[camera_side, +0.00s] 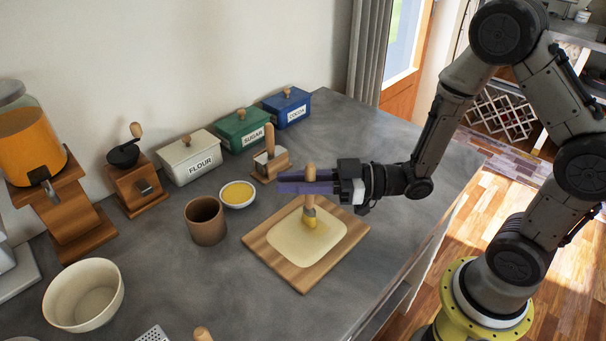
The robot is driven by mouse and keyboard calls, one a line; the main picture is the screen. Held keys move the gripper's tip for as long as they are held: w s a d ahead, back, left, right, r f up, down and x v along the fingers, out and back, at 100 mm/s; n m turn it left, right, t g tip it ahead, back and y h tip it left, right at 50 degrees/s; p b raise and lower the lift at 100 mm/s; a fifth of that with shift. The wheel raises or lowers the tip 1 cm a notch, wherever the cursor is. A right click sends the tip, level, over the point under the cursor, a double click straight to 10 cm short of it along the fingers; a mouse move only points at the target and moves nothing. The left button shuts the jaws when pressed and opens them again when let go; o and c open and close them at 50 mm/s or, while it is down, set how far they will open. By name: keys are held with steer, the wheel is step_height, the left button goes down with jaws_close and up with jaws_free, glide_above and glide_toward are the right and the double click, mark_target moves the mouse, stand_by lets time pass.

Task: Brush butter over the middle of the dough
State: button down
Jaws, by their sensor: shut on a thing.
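The pale dough (286,241) lies flat as a rounded rectangle on a wooden board (300,277). My gripper (308,184) is over the dough, its purple fingers shut on the wooden handle of a brush (310,204). The brush is upright, with its bristle end down at about the middle of the dough. A yellowish patch shows around the bristles. A small white bowl of yellow butter (238,193) stands behind and to the left of the board.
A brown cup (205,222) stands left of the board, and a wooden block with an upright handle (270,163) stands behind it. Flour (191,158), sugar (242,131) and cocoa (287,108) boxes line the wall. A cream bowl (84,296) is at front left. The counter right of the board is clear.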

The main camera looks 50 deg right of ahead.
steer(key=d+r, duration=0.4)
steer(key=r, duration=0.4)
steer(key=shift+w, duration=0.45)
stand_by(1.2)
steer(key=shift+d, duration=0.1)
stand_by(0.9)
